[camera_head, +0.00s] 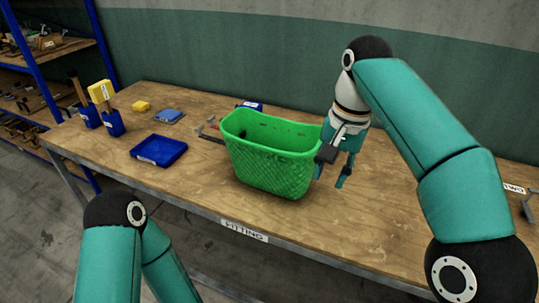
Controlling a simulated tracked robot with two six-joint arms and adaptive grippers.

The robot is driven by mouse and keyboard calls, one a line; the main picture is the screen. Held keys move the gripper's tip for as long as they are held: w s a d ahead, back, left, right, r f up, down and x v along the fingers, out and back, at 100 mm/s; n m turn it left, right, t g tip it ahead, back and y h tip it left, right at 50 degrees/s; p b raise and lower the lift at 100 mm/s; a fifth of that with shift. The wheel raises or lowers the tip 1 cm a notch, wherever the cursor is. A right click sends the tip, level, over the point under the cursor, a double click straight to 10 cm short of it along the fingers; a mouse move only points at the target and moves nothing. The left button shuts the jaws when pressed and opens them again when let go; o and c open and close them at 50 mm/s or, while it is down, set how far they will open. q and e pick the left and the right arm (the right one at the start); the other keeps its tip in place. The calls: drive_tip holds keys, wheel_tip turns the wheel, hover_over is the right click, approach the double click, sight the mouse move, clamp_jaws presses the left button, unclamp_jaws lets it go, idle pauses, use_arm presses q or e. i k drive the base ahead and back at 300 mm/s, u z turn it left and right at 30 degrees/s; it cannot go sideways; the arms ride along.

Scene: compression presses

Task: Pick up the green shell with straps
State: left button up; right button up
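The green shell (270,170) is a bright green basket-like tub with a patterned wall, upright on the wooden table near its front edge. Its inside looks empty where I can see it; no straps can be made out clearly. My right gripper (331,174) hangs pointing down at the shell's right end, close to the rim. Its fingers look apart, with nothing clearly between them. Whether it touches the shell I cannot tell. My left arm shows at the lower left, but its gripper is out of view.
A grey metal fixture (211,133) lies beside the shell, another (529,208) far right. Shelves (50,60) stand behind left.

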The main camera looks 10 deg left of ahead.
sight(277, 162)
drive_tip(key=u, duration=0.05)
drive_tip(key=i, duration=0.85)
drive_tip(key=z, duration=0.1)
